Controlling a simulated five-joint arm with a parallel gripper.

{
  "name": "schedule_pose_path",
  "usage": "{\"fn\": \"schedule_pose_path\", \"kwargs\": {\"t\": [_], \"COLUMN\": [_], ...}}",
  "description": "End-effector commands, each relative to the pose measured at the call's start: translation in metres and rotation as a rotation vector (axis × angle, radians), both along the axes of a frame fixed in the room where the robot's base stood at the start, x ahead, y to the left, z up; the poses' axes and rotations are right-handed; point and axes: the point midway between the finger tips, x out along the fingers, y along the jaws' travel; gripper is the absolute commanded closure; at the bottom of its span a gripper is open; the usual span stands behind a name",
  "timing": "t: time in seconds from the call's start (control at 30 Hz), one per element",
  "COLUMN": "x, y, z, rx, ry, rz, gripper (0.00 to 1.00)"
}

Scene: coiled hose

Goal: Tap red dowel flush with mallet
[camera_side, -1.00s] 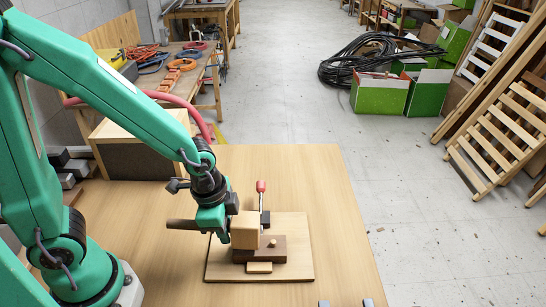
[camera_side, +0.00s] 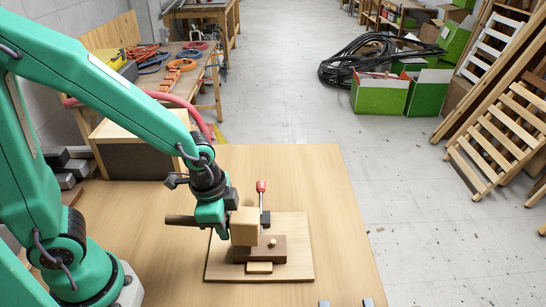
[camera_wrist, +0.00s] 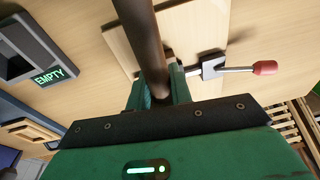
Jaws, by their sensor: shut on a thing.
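My gripper (camera_side: 211,214) is shut on the dark handle (camera_side: 181,220) of a mallet; the handle also crosses the wrist view (camera_wrist: 146,45). The mallet's pale wooden head (camera_side: 245,227) is over the left part of a dark brown block (camera_side: 262,254), seemingly a little above it. A short pale dowel (camera_side: 272,242) stands up from the block, right of the head. No red dowel shows; the head hides part of the block. The only red on the fixture is the clamp handle's grip (camera_side: 261,186), also at right in the wrist view (camera_wrist: 264,68).
The block sits on a light wooden board (camera_side: 299,232) on the table (camera_side: 150,245). A small pale piece (camera_side: 259,267) lies in front of the block. A dark tray marked EMPTY (camera_wrist: 48,76) shows in the wrist view. The table's right side is clear.

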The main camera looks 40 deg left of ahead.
Motion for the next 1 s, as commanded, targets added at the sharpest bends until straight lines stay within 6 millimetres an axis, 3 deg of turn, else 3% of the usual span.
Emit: {"fn": "schedule_pose_path", "kwargs": {"t": [0.7,1.0], "x": [0.001,0.001], "y": [0.000,0.000], "z": [0.037,0.041], "rx": [-0.002,-0.001], "ry": [-0.004,-0.003], "rz": [0.000,0.000], "gripper": [1.00,1.00]}}
